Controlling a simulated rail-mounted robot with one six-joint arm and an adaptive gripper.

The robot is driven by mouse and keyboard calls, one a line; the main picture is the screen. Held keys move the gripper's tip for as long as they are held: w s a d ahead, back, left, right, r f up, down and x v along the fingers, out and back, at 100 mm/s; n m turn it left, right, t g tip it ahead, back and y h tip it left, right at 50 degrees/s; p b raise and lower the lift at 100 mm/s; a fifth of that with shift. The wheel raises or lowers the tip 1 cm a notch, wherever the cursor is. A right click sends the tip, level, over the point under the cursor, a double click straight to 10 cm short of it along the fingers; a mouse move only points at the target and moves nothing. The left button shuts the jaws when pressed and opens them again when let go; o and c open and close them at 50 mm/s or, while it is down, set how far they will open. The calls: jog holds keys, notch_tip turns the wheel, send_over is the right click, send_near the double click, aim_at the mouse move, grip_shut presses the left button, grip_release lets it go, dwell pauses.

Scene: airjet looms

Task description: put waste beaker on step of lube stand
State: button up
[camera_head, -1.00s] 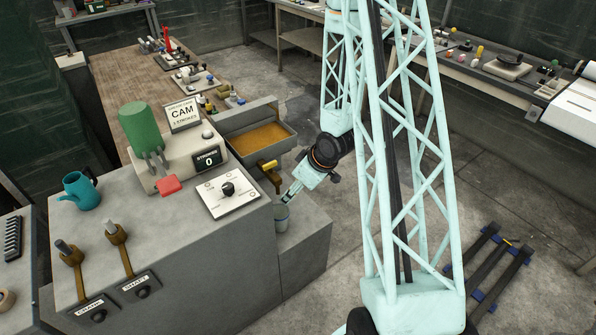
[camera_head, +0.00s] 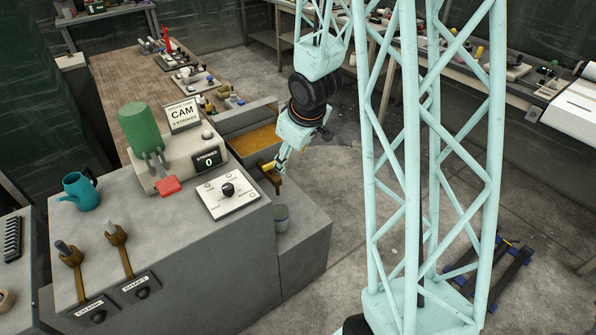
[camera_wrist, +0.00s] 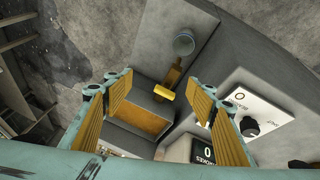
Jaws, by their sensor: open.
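The waste beaker, a small grey-blue cup (camera_head: 281,218), stands upright on the low grey step (camera_head: 306,236) at the right side of the lube stand (camera_head: 180,265). It also shows in the wrist view (camera_wrist: 184,45), on the step and beyond the fingertips. My gripper (camera_head: 281,166) is open and empty, above the step near the brass tap (camera_head: 269,176). In the wrist view my gripper's two yellow-padded fingers (camera_wrist: 168,88) stand wide apart, with the tap between them. The beaker is apart from the fingers.
The oil tray (camera_head: 256,140) sits behind the tap. A dial plate (camera_head: 228,194), a red button (camera_head: 168,186), a green cylinder (camera_head: 138,128) and a teal jug (camera_head: 81,190) are on the stand top. The step around the beaker is clear.

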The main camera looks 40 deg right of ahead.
jog(key=s+a+r+m, duration=0.1)
jog(key=s+a+r, duration=0.25)
jog(key=r, duration=0.35)
jog(key=s+a+r+m+h, duration=0.1)
jog(key=s+a+r, duration=0.2)
jog(key=s+r, duration=0.3)
jog(key=s+a+r, duration=0.3)
jog(key=r, duration=0.5)
jog(key=s+a+r, duration=0.3)
jog(key=s+a, duration=0.1)
jog(key=s, duration=0.3)
jog(key=s+a+r+m+y, duration=0.1)
jog(key=s+a+r, duration=0.2)
jog(key=s, duration=0.4)
jog(key=s+a+r+y, duration=0.1)
jog(key=s+a+r, duration=0.2)
jog(key=s+a, duration=0.2)
jog(key=shift+s+m+g, duration=0.3)
jog(key=shift+s+g, duration=0.1)
jog(key=shift+s, duration=0.6)
jog(key=shift+a+f, duration=0.1)
notch_tip(320, 180, down, 7)
jog(key=b, duration=0.7)
jog(key=shift+a, duration=0.2)
jog(key=shift+d, duration=0.1)
